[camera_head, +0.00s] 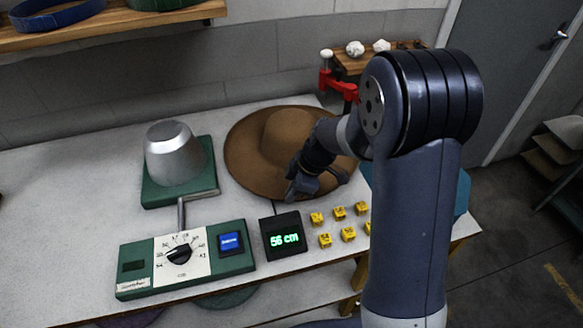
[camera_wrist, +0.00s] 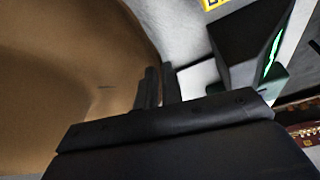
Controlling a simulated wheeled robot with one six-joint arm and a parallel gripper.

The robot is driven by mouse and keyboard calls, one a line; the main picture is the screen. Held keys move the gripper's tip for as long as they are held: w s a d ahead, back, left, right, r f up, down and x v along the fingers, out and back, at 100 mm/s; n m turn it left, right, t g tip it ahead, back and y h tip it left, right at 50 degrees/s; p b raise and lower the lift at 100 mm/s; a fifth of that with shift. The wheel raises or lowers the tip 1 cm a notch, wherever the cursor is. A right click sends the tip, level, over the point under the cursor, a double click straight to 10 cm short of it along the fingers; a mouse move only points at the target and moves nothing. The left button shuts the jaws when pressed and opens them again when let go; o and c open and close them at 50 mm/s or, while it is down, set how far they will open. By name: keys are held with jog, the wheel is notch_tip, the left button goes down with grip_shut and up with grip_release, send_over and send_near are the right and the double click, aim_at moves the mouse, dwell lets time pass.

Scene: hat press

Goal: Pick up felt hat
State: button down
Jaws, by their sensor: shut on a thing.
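The brown wide-brimmed felt hat (camera_head: 245,150) sits on the pale worktop, to the right of the metal block. My gripper (camera_head: 301,188) is at the front right edge of its brim, and my arm covers part of the hat's right side. In the wrist view the tan felt (camera_wrist: 70,60) fills the left part. The fingers of my gripper (camera_wrist: 158,88) are close together at the brim's edge and shut on it. The exact depth of the grip on the brim is hard to see.
A metal hat block (camera_head: 172,153) on a green base stands left of the hat. A green control panel (camera_head: 186,258) with a dial and a black display (camera_head: 284,236) reading 56 cm are in front. Several yellow cubes (camera_head: 339,213) lie right of the display. A red clamp (camera_head: 338,84) stands behind.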

notch_tip(320, 180, up, 18)
jog(key=b, duration=0.1)
jog(key=shift+b, duration=0.3)
jog(key=shift+a, duration=0.1)
dwell(2.4)
